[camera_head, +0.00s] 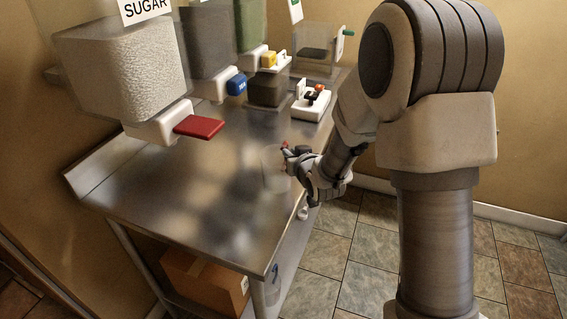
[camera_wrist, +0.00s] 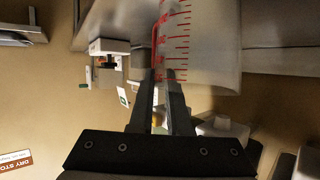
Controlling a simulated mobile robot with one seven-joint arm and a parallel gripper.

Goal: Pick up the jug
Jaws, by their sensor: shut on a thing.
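The jug (camera_wrist: 205,50) is clear, with red measuring marks on its side, and fills the upper middle of the wrist view. In the head view the jug (camera_head: 271,168) is a faint see-through shape over the front right part of the steel table. My gripper (camera_head: 288,158) reaches it from the right at the table's edge. In the wrist view my gripper (camera_wrist: 166,82) has its two black fingers close together at the jug's side, shut on it. The exact grip point is partly hidden by the fingers. I cannot tell whether the jug's base touches the table.
The steel table (camera_head: 180,185) is clear in front. Bins with red (camera_head: 199,127), blue (camera_head: 236,84) and yellow (camera_head: 269,60) levers overhang its left and back. A small white device (camera_head: 312,106) stands at the back right. A cardboard box (camera_head: 205,280) is below.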

